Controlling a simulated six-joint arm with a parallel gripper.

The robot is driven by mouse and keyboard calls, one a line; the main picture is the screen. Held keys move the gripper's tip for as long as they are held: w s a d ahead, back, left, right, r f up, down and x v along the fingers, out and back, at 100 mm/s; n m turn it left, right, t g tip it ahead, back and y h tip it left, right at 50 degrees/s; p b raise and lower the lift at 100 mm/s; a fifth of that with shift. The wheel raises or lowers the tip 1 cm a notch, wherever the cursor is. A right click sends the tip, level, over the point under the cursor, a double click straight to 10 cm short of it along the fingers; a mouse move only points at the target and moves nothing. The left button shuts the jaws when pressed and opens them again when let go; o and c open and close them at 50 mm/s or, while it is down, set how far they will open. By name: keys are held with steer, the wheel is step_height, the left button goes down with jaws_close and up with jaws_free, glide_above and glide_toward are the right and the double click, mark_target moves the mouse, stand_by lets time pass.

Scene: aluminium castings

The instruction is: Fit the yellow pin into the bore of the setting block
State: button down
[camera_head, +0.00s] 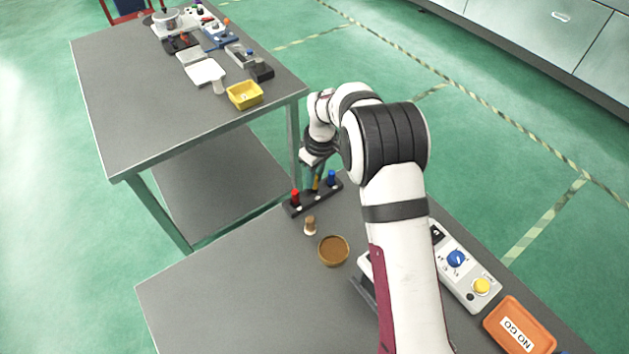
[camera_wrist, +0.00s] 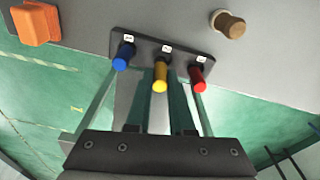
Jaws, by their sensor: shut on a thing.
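The yellow pin (camera_head: 317,182) stands in the middle of a black rack (camera_head: 307,204), between a red pin (camera_head: 295,197) and a blue pin (camera_head: 332,177). In the wrist view the yellow pin (camera_wrist: 160,79) lies between the fingertips. My gripper (camera_wrist: 160,92) is shut on the yellow pin, with the pin's lower end at the rack. In the head view my gripper (camera_head: 316,170) is above the rack and partly hidden by my arm. I cannot make out the setting block or its bore for certain.
A cork-topped bottle (camera_head: 310,226) and a brown bowl (camera_head: 334,251) stand near the rack. A control box (camera_head: 468,268) and an orange NO GO tray (camera_head: 519,325) are at right. An orange block (camera_wrist: 36,23) shows in the wrist view. The table's left part is clear.

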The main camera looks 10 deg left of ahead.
steer(key=s+d+r, duration=0.2)
steer(key=d+r, duration=0.7)
steer(key=d, duration=0.3)
steer(key=s+d, duration=0.3)
steer(key=d, duration=0.6)
steer(key=s+d, duration=0.2)
steer(key=d, duration=0.8)
steer(key=shift+n, duration=0.4)
steer(key=shift+w+a+f, duration=1)
steer(key=shift+a+f, duration=0.55)
steer(key=shift+f, duration=0.15)
steer(key=shift+w+a+f, duration=1)
steer(key=shift+a+f, duration=0.55)
steer(key=shift+f, duration=0.2)
steer(key=shift+w+a+f, duration=1)
steer(key=shift+a+f, duration=0.55)
steer(key=shift+f, duration=0.15)
steer(key=c, duration=0.8)
jaws_free()
steer(key=shift+f, duration=0.15)
